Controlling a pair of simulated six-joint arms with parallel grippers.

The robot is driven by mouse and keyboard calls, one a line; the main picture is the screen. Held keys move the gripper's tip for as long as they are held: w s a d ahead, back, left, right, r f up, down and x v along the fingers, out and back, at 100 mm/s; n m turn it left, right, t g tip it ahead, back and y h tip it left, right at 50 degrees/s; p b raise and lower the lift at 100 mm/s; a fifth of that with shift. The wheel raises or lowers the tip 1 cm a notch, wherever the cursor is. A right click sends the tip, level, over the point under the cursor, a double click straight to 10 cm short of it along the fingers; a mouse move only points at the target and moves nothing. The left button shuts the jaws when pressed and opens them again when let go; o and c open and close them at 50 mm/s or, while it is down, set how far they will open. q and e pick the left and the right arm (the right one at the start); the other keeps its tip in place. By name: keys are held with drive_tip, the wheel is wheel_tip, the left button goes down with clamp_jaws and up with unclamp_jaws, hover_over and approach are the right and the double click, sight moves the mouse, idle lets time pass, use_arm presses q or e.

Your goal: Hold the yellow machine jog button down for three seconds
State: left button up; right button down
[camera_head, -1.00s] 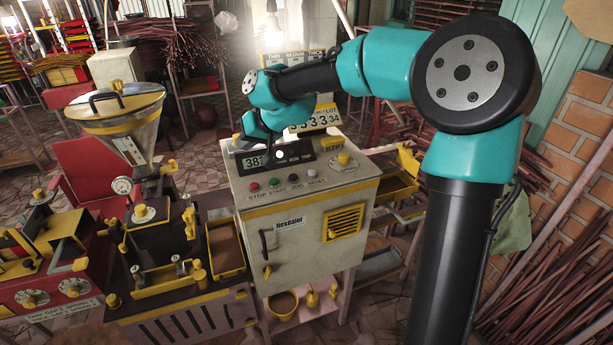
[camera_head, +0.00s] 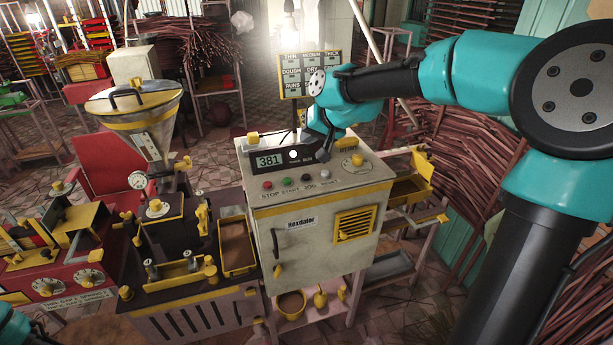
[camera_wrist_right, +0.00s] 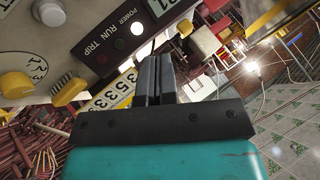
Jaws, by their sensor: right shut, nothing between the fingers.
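The cream control cabinet with yellow trim (camera_head: 300,215) stands at the centre of the head view. Its sloped top carries a row of buttons: red, green, the black jog button (camera_head: 306,178) above the JOG label, and a grey one. The display panel (camera_head: 270,160) behind them reads 381. My right gripper (camera_head: 321,156) points down over the cabinet top near the panel's right end, apart from the jog button. In the right wrist view its shut, empty fingers (camera_wrist_right: 152,62) are near the panel's POWER, RUN and TRIP labels. My left gripper is out of view.
A yellow dial (camera_head: 357,160) sits on the cabinet top right of the gripper. A sign board (camera_head: 309,72) stands behind. A funnel-topped extruder (camera_head: 140,105) stands left, and yellow trays (camera_head: 410,188) are at the right.

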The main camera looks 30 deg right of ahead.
sight(308, 175)
drive_tip(key=shift+f, duration=4.2)
drive_tip(key=shift+f, duration=0.15)
drive_tip(key=shift+f, duration=0.25)
